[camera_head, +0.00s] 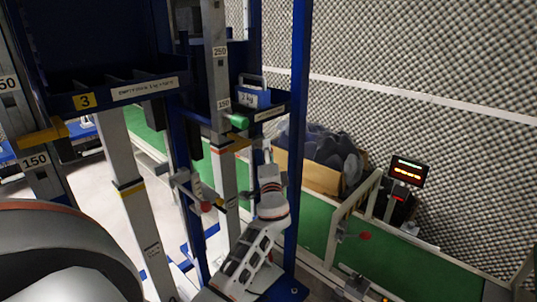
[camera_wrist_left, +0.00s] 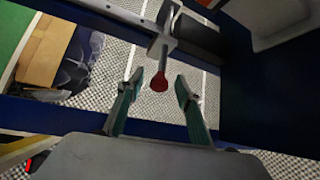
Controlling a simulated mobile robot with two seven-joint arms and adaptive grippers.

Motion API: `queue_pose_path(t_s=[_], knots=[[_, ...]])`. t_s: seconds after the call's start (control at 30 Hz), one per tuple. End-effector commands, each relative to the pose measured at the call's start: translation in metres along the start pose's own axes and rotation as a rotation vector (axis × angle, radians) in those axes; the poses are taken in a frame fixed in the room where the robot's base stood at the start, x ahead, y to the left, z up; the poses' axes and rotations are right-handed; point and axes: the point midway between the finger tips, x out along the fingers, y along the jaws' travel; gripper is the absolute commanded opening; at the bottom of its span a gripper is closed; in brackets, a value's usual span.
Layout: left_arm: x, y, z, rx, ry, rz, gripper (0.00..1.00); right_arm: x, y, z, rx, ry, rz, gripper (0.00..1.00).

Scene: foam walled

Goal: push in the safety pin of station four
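In the left wrist view, a red knob (camera_wrist_left: 159,82) sits on the end of a metal rod that comes out of a light metal block (camera_wrist_left: 163,38). My left gripper (camera_wrist_left: 158,76) is open, with a teal finger on each side of the knob and a gap to both. I cannot tell whether the knob is at fingertip depth. In the head view, a red knob (camera_head: 206,207) shows beside a post, on a rod from a metal block. A pale arm (camera_head: 268,200) of mine reaches up near that post; its fingers cannot be made out. My right gripper is not identifiable.
A shelf marked 3 (camera_head: 85,101) hangs at left. Farther right are a green knob (camera_head: 238,121), a blue box (camera_head: 256,98) and a blue upright (camera_head: 297,120). A cardboard box (camera_head: 312,174) and a lit display (camera_head: 408,171) stand near the foam wall (camera_head: 450,70).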

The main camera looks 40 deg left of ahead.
Motion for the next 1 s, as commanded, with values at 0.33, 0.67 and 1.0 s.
queue_pose_path(t_s=[0.33,0.67,1.0], knots=[[-0.037,0.002,0.000,-0.001,0.001,0.003,0.35,0.000,0.001,0.000,-0.001,0.001,0.000,0.40],[-0.100,0.001,0.000,0.001,0.000,0.002,0.35,0.000,0.000,0.000,-0.001,0.001,0.000,0.40],[-0.120,-0.001,0.001,0.000,-0.001,-0.001,0.35,0.000,0.000,-0.001,0.000,0.001,0.000,0.40]])
